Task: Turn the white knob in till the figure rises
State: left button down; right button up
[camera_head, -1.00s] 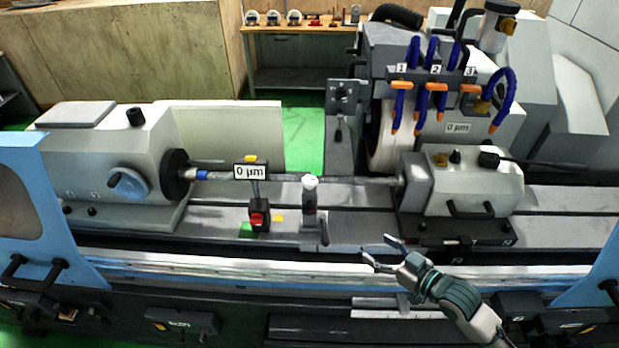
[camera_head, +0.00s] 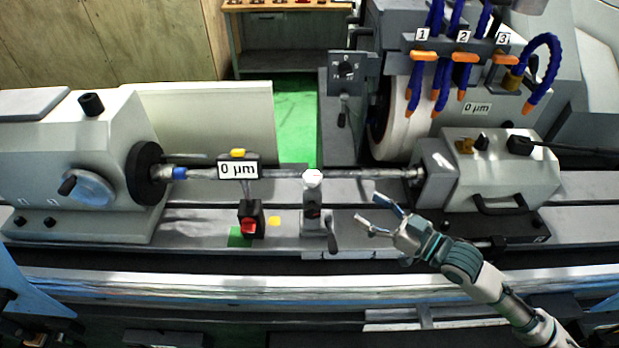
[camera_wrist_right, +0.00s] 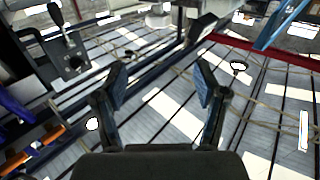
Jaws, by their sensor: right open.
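The white knob (camera_head: 312,178) tops a small grey stand (camera_head: 313,215) on the machine bed, in front of the long shaft, in the head view. A gauge display (camera_head: 238,170) to its left reads 0 µm; its base (camera_head: 250,219) carries a red part. My right gripper (camera_head: 366,212) is open and empty, to the right of the knob and lower in the picture, apart from it. In the right wrist view its two fingers (camera_wrist_right: 160,88) are spread with nothing between them. I cannot make out the knob in that view. My left gripper is not in view.
The shaft (camera_head: 270,173) runs between the left headstock (camera_head: 70,140) and the right tailstock (camera_head: 500,170). A lever (camera_head: 332,237) hangs beside the knob's stand. The grinding wheel (camera_head: 400,125) and blue hoses (camera_head: 443,85) stand behind. The front rail (camera_head: 200,285) is clear.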

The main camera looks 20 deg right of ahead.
aim_at(320, 180)
jog(key=p+x, duration=0.3)
jog(key=x, duration=1.3)
jog(key=shift+w+d+f+p, duration=0.1)
jog(key=shift+w+f+p, duration=0.05)
jog(key=shift+p, duration=0.15)
jog(key=shift+w+a+f, duration=0.1)
jog(key=shift+w+a, duration=0.15)
jog(key=shift+w, duration=0.25)
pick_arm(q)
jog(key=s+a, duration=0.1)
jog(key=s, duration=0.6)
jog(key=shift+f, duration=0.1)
